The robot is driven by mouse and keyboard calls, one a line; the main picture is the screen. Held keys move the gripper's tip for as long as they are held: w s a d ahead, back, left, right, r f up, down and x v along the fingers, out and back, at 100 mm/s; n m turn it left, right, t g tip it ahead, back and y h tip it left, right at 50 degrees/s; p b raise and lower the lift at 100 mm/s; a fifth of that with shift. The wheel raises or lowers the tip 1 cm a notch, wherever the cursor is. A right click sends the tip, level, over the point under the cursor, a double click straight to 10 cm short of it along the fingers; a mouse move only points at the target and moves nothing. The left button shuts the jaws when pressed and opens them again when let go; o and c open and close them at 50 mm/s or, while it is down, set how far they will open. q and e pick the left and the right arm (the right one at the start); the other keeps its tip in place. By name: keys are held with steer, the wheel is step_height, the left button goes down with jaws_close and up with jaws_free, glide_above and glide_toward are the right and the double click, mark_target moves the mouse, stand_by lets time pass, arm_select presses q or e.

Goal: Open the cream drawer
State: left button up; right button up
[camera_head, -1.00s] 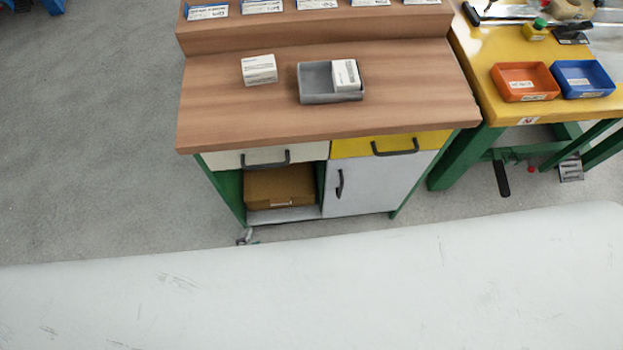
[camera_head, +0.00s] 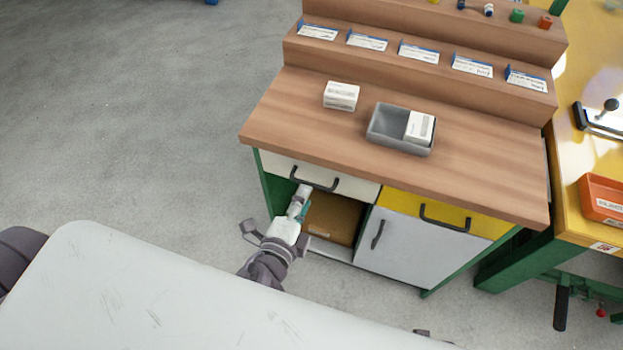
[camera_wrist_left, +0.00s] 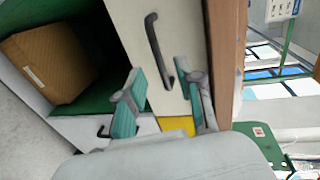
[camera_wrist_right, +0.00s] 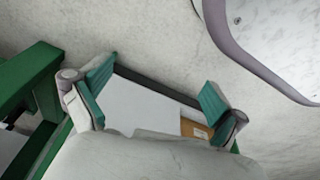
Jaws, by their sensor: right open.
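The cream drawer (camera_head: 352,181) is under the left of the wooden bench top and looks shut. Its dark bar handle (camera_head: 314,180) shows in front. In the left wrist view the cream front (camera_wrist_left: 182,35) fills the middle and the handle (camera_wrist_left: 153,42) runs down it. My left gripper (camera_head: 301,198) is just in front of the drawer, near the handle's left end. In the left wrist view my left gripper (camera_wrist_left: 161,78) is open, with the handle's lower end between its fingers; contact cannot be told. My right gripper (camera_wrist_right: 155,78) is open and empty.
Below the drawer a shelf holds a brown box (camera_head: 333,218). The yellow drawer (camera_head: 405,203) and grey door (camera_head: 415,250) are to the right. A grey tray (camera_head: 385,141) and a white box (camera_head: 341,96) stand on top. Floor left of the bench is clear.

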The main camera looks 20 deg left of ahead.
mark_target(311, 183)
arm_select(q)
steer(key=x, duration=0.5)
steer(key=shift+w+f, duration=0.1)
steer(key=shift+w, duration=0.2)
jaws_close()
